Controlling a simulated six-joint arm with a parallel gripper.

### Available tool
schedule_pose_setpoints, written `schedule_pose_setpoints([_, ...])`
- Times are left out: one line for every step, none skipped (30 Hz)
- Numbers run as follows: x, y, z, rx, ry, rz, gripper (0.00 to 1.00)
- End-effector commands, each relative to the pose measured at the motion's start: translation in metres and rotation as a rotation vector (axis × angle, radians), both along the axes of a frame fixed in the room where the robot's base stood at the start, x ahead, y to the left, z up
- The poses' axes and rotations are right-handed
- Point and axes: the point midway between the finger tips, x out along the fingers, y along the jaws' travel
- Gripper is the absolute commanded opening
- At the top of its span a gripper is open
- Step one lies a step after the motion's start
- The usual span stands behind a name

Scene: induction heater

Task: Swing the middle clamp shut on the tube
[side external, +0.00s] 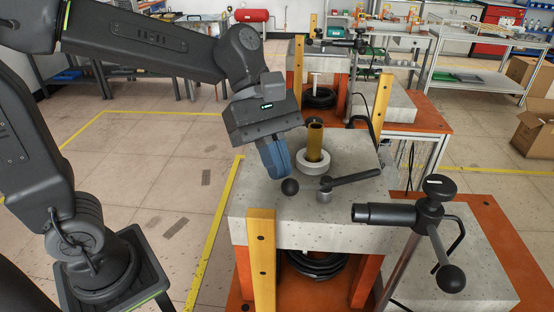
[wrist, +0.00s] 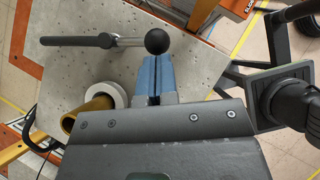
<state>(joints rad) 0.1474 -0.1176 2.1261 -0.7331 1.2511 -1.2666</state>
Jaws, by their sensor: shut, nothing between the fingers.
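The brass tube (side external: 315,139) stands upright in a white ring (side external: 313,164) on the stone-grey block; it also shows in the wrist view (wrist: 86,120). The middle clamp (side external: 353,179) is a lever with a black grip, a metal pivot and a black ball (side external: 290,187) at its other end. It lies beside the tube, apart from it; its grip shows in the wrist view (wrist: 75,41). My gripper (side external: 276,165) has blue fingers, shut and empty, pointing down left of the tube. In the wrist view the fingertips (wrist: 155,60) are right beside the ball; whether they touch is unclear.
A similar clamp (side external: 438,222) stands at the front right, and another (side external: 336,43) at the back station. Yellow posts (side external: 261,262) rise at the block's front and back (side external: 381,103). Open floor lies left of the block.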

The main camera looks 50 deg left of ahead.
Motion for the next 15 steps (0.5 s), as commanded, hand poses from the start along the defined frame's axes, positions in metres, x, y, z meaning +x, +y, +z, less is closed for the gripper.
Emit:
schedule_pose_setpoints([0.0, 0.0001, 0.0, 0.0, 0.0, 0.0, 0.0])
schedule_pose_setpoints([0.0, 0.0001, 0.0001, 0.0, 0.0, 0.0, 0.0])
schedule_pose_setpoints([-0.0001, 0.0001, 0.0001, 0.0, 0.0, 0.003, 0.0])
schedule_pose_setpoints([-0.0002, 0.0, 0.0001, 0.0, -0.001, 0.006, 0.0])
schedule_pose_setpoints([-0.0005, -0.0001, 0.0002, 0.0, 0.0, 0.011, 0.0])
schedule_pose_setpoints([-0.001, -0.0004, 0.0002, 0.0, -0.001, 0.021, 0.0])
schedule_pose_setpoints([-0.0014, -0.0007, 0.0004, 0.0, -0.001, 0.032, 0.0])
schedule_pose_setpoints([-0.0018, -0.0012, 0.0006, 0.0, -0.002, 0.047, 0.0])
schedule_pose_setpoints([-0.0027, -0.0018, 0.0006, -0.001, -0.003, 0.067, 0.0])
schedule_pose_setpoints([-0.0031, -0.0023, 0.0006, -0.001, -0.001, 0.082, 0.0])
schedule_pose_setpoints([-0.0032, -0.0025, 0.0004, -0.001, -0.002, 0.095, 0.0])
schedule_pose_setpoints([-0.0032, -0.0029, 0.0005, -0.001, -0.001, 0.105, 0.0])
schedule_pose_setpoints([-0.0035, -0.003, 0.0004, -0.001, -0.001, 0.112, 0.0])
schedule_pose_setpoints([-0.0037, -0.0032, 0.0005, -0.001, -0.001, 0.12, 0.0])
schedule_pose_setpoints([-0.0038, -0.0035, 0.0005, -0.001, -0.002, 0.131, 0.0])
